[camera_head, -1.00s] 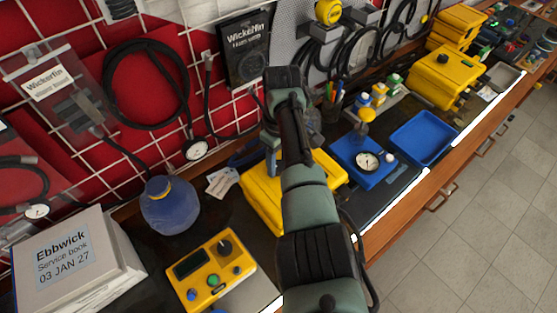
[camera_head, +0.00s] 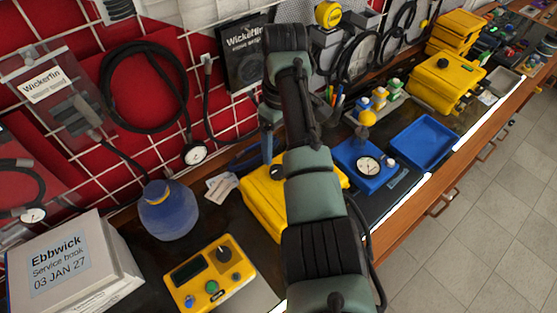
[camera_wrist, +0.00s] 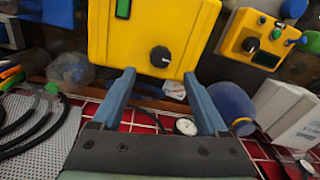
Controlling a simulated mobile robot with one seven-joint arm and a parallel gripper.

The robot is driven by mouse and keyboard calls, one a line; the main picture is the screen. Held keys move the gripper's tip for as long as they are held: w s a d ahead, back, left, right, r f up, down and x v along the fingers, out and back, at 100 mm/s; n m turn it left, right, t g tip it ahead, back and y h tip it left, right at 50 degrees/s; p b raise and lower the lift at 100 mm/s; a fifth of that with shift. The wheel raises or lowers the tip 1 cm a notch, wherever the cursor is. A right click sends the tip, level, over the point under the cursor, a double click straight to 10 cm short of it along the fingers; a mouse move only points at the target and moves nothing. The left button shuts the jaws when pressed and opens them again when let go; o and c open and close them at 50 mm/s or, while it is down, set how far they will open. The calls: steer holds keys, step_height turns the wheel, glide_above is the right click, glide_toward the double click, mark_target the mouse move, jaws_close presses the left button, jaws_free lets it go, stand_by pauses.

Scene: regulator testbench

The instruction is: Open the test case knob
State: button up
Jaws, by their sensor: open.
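The yellow test case (camera_head: 262,212) lies on the bench, its middle partly hidden behind my arm in the head view. Its black knob (camera_head: 277,172) shows just left of my arm. In the wrist view the yellow case (camera_wrist: 118,42) fills the top middle, with its black knob (camera_wrist: 160,57) facing the camera and a green display at the top. My gripper (camera_wrist: 160,73) is open and empty. Its two blue fingers stand apart, left and right of the knob in the picture, and the knob appears beyond the tips. The head view shows a finger of my gripper (camera_head: 267,145) above the case.
A small yellow meter box (camera_head: 212,275) and a blue round bottle (camera_head: 168,209) stand left of the case. A blue gauge block (camera_head: 362,165) and a blue tray (camera_head: 424,141) lie to the right. The wall grid with hanging hoses (camera_head: 145,87) rises behind.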

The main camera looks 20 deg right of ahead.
step_height(320, 180, up, 6)
steer(key=shift+d+f+p, duration=0.1)
steer(key=shift+f+p, duration=0.15)
steer(key=shift+p, duration=0.4)
